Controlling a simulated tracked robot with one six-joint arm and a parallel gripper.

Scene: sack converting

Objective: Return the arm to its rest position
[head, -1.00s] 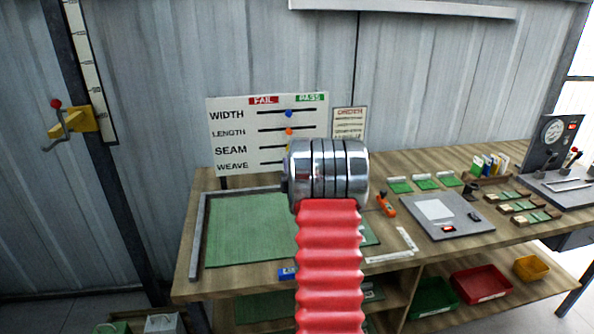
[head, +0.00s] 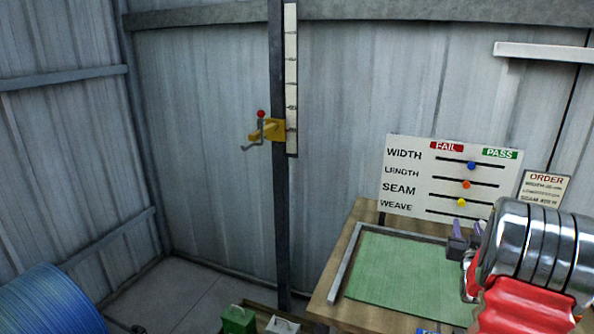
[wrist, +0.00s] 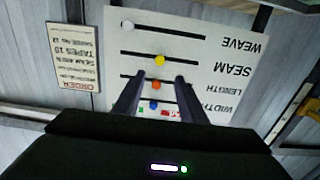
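My gripper (head: 464,236) is at the right of the head view, in front of the inspection board (head: 400,146) and above the bench. In the wrist view my gripper (wrist: 157,82) has two dark fingers standing apart, with only the board seen between them, so it is open and empty. The board appears upside down there. It has blue (head: 471,165), orange (head: 466,184) and yellow (head: 461,202) knobs near the middle of their slots. A white knob (wrist: 127,27) sits at the left end of the WEAVE slot in the wrist view. My arm hides the board's lower right in the head view.
A green mat (head: 400,275) lies in a grey frame on the wooden bench (head: 335,285). An order card (head: 543,188) hangs right of the board. A post with a yellow crank bracket (head: 272,129) stands left. A blue roll (head: 45,305) is at lower left.

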